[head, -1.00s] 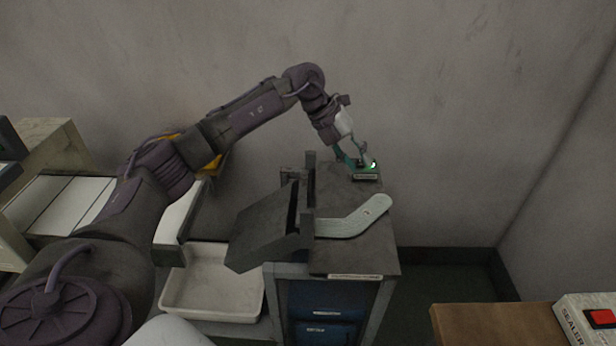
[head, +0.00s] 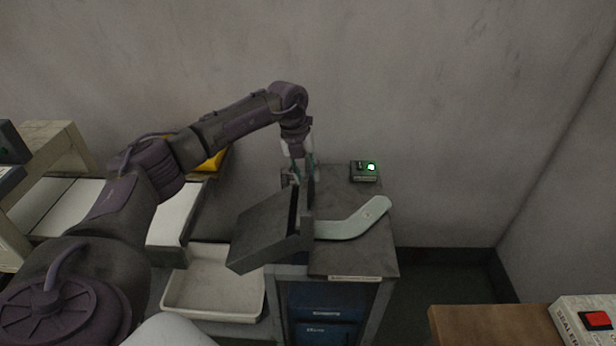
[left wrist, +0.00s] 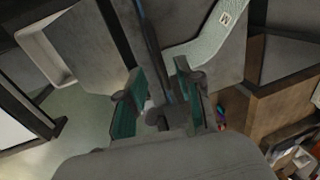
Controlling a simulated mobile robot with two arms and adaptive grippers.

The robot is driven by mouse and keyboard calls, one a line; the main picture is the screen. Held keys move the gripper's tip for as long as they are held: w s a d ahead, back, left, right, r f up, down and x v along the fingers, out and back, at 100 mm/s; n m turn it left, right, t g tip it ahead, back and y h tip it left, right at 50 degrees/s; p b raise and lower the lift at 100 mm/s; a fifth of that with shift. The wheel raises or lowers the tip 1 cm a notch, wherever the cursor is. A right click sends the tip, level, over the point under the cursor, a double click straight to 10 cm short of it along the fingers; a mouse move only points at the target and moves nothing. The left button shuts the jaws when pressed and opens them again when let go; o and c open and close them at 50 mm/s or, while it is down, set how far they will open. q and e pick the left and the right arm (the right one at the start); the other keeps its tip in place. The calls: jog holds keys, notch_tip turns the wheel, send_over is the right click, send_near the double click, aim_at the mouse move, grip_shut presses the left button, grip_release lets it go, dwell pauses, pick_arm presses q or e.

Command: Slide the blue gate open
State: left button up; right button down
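A narrow dark upright plate, which looks like the gate (head: 310,196), stands between the tilted grey chute (head: 265,228) and the cabinet top; its blue shows only faintly. In the left wrist view the gate (left wrist: 148,35) runs as a thin dark-bluish strip toward the space between my fingers. My left gripper (head: 303,172) points down at the gate's far end. In the left wrist view its teal-padded fingers (left wrist: 158,100) stand apart on either side of the strip. Whether they touch it is unclear. My right gripper is not in view.
A pale sock-shaped board (head: 352,222) lies on the cabinet top (head: 340,258), right of the gate. A small device with a green light (head: 365,171) sits at the back right. A white tray (head: 212,312) is below left. The wall (head: 450,120) is close behind.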

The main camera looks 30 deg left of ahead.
pick_arm(q)
jog(key=shift+w+d+f, duration=0.1)
jog(key=shift+d+f, duration=0.1)
jog(key=shift+f, duration=0.85)
grip_shut()
